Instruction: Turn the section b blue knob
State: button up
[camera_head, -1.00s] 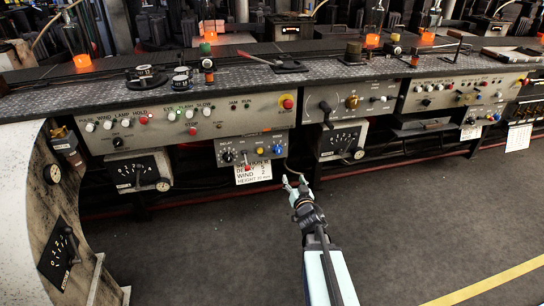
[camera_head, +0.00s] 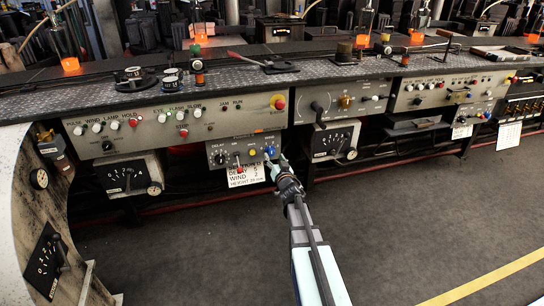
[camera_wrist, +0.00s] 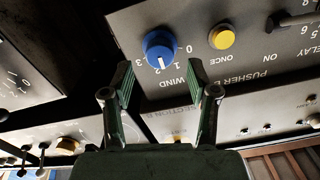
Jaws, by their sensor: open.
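The blue knob (camera_wrist: 160,46) sits on a small grey panel (camera_wrist: 275,75), beside a printed scale with the label WIND. Its white pointer line is visible in the wrist view, where the panel appears upside down. In the head view the blue knob (camera_head: 270,150) is at the right end of the small panel (camera_head: 218,160) hung under the bench. My gripper (camera_wrist: 161,72) is open and empty. Its fingertips are spread wider than the knob, which shows beyond and between them, and contact cannot be told. In the head view my gripper (camera_head: 277,164) is right at the knob, just below it.
A yellow button (camera_wrist: 221,37) marked ONCE is next to the blue knob. A paper label (camera_head: 245,175) hangs under the panel. A dial box (camera_head: 335,142) stands to the right, another dial (camera_head: 127,176) to the left. The floor in front is clear.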

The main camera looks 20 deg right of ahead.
aim_at(272, 153)
jog(key=shift+w+d, duration=0.15)
jog(key=shift+w, duration=0.8)
jog(key=shift+w+d, duration=0.15)
jog(key=shift+w, duration=0.8)
grip_shut()
